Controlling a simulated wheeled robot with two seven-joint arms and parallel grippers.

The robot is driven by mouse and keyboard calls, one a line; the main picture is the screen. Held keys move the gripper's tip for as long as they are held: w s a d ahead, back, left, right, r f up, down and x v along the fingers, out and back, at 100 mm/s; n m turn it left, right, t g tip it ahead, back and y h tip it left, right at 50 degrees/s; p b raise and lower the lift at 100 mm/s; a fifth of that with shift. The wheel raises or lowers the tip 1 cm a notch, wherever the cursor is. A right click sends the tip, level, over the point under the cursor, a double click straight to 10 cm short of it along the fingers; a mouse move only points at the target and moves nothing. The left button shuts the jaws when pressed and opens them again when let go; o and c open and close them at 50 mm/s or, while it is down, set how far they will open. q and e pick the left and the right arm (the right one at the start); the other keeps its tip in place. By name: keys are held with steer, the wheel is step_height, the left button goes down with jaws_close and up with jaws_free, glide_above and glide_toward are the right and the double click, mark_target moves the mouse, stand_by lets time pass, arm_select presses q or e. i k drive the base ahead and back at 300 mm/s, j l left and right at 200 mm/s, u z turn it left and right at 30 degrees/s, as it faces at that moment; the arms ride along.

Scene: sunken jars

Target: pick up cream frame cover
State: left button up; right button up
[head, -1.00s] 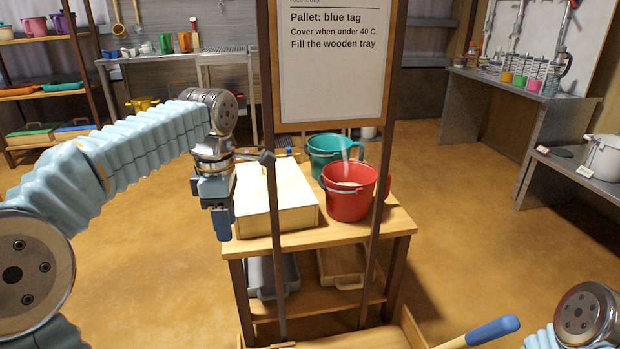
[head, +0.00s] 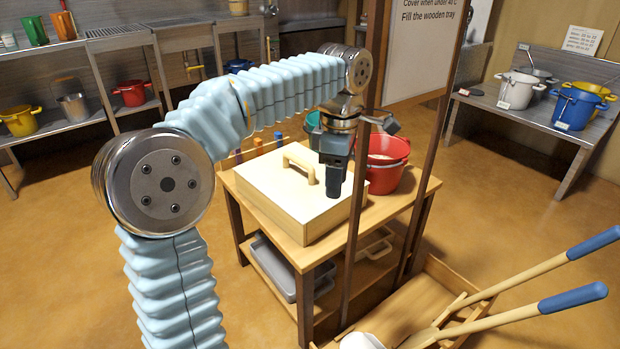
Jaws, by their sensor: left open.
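The cream frame cover (head: 275,200) is a shallow, box-like lid with an arched handle (head: 299,160) on top. It lies flat on the wooden table, left of the red pot. My left gripper (head: 334,192) points down just right of the handle, in front of the cover's right part in the head view. It is open and does not hold the cover or its handle. The gap between its fingers is hard to see, and I cannot tell how high it is over the cover. My right gripper is not in view.
Dark posts carrying a sign (head: 425,40) rise close to my left gripper. A wooden tray (head: 425,300) with blue-handled tools (head: 572,300) is at the lower right.

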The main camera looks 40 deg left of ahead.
mark_target(287, 183)
steer(key=j+z, duration=0.2)
steer(key=j, duration=0.3)
steer(key=k+j+z, duration=0.1)
steer(key=j+z, duration=0.15)
steer(key=j, duration=0.3)
steer(key=k+j+z, duration=0.2)
steer(key=j, duration=0.3)
steer(key=j+z, duration=0.4)
steer(key=j, duration=0.8)
steer(key=i, duration=0.05)
